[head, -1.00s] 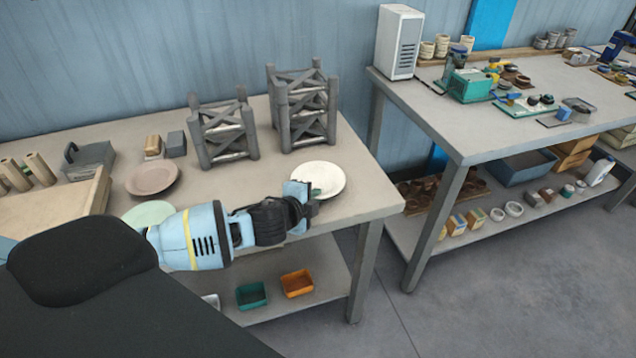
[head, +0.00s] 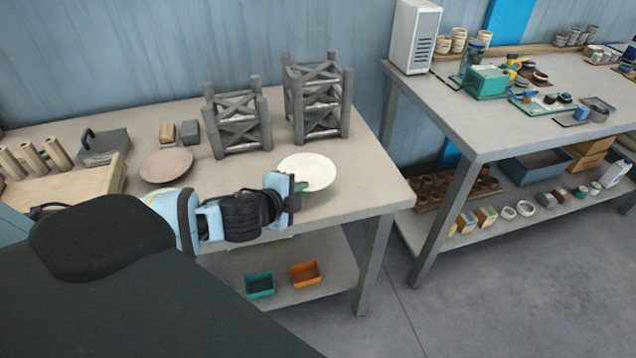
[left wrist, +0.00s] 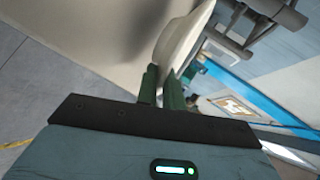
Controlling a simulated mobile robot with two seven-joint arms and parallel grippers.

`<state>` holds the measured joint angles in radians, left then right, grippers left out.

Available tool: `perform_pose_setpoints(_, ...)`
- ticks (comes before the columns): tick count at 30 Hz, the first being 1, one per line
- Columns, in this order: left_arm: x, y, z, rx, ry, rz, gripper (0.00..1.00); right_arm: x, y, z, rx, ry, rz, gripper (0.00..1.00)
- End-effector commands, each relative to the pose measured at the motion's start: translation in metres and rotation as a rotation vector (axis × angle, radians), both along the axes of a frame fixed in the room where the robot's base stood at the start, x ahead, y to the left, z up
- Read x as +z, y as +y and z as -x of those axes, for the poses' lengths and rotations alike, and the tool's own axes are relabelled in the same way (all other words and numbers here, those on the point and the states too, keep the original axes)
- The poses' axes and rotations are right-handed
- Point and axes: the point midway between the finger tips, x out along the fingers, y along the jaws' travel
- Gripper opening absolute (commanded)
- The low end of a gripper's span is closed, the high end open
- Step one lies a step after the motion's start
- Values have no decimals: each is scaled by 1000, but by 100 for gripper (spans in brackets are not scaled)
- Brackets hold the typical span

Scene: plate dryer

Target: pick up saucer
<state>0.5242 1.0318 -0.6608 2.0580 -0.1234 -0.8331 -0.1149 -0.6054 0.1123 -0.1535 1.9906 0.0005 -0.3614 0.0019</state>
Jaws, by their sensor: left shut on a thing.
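The white saucer (head: 308,168) is near the right end of the left table, in front of the grey racks. My left gripper (head: 297,186) is shut on its near rim. In the left wrist view the two green fingers (left wrist: 162,88) pinch the rim of the saucer (left wrist: 180,45). I cannot tell whether the saucer touches the tabletop. A brownish plate (head: 166,165) lies flat farther left on the table. My right gripper is not in view.
Two grey racks (head: 237,122) (head: 318,100) stand behind the saucer. Grey and tan blocks (head: 189,132) and an open grey box (head: 104,147) are to the left. The lower shelf holds a teal bin (head: 260,285) and an orange bin (head: 305,273). A second table (head: 450,105) stands right across a gap.

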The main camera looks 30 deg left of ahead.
Motion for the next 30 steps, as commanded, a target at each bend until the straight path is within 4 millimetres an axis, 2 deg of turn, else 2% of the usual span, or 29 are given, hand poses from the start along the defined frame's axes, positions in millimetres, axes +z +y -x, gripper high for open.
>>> perform_pose_setpoints(1,0,4,12,-5,4,-5,0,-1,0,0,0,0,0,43)
perform_pose_setpoints(6,3,15,42,-2,3,-5,0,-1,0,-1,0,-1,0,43)
perform_pose_setpoints(12,7,24,65,0,0,-3,0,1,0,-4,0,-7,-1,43)
perform_pose_setpoints(19,9,28,78,0,-1,-1,0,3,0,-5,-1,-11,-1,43)
perform_pose_setpoints(30,9,27,83,-3,-3,2,0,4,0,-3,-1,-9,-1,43)
